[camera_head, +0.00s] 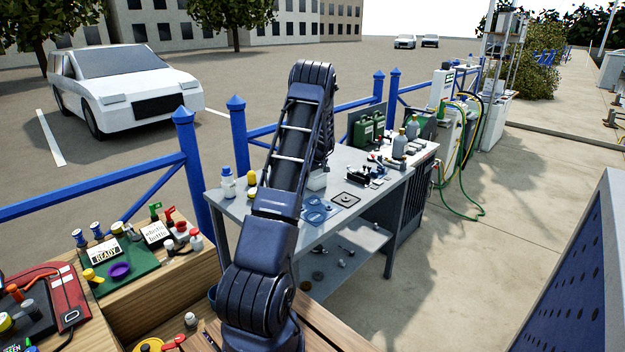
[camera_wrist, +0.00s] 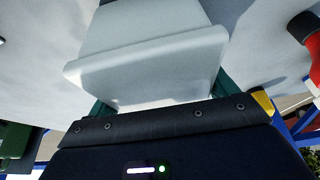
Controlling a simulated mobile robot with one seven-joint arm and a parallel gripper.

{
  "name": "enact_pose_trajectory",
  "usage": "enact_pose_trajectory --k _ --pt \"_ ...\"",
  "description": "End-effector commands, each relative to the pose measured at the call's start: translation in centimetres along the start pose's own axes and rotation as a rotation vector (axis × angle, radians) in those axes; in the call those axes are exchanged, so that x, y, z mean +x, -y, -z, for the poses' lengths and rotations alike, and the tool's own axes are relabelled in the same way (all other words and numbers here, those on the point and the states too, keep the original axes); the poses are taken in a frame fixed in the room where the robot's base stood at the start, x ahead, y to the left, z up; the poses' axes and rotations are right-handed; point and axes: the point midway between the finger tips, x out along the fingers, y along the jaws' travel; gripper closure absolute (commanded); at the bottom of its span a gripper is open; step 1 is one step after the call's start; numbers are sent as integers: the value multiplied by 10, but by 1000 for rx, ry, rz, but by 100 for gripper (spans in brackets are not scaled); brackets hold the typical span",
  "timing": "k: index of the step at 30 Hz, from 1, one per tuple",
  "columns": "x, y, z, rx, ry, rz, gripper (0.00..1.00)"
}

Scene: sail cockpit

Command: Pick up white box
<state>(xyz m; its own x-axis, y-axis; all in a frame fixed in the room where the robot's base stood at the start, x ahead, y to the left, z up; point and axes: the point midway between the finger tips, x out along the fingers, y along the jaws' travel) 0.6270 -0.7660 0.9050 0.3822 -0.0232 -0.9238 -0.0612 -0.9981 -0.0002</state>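The white box (camera_wrist: 150,62) fills the upper middle of the wrist view, with a wide flared rim towards the camera. My gripper (camera_wrist: 160,98) is right at it, with one green finger showing on each side of the box. The fingers are apart, but I cannot tell whether they press on its walls. In the head view a small part of the white box (camera_head: 317,181) shows on the grey workbench, beside my dark arm. My arm hides the rest of the box and my gripper there.
The grey workbench (camera_head: 238,207) also holds a blue-capped white bottle (camera_head: 228,183), blue rings (camera_head: 318,210), a dark square plate (camera_head: 346,199) and grey bottles (camera_head: 399,143). A red object (camera_wrist: 305,28) is right of the box in the wrist view. A blue railing (camera_head: 187,150) runs behind the bench.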

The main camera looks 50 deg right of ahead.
Motion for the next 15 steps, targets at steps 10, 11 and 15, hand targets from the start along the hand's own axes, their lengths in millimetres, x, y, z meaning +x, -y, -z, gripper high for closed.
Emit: enact_pose_trajectory --k 10,11,15 --pt "0 0 0 0 0 -1 48" --pt "-1 0 0 0 0 -1 48" --pt "-9 0 4 -1 -1 -2 48"
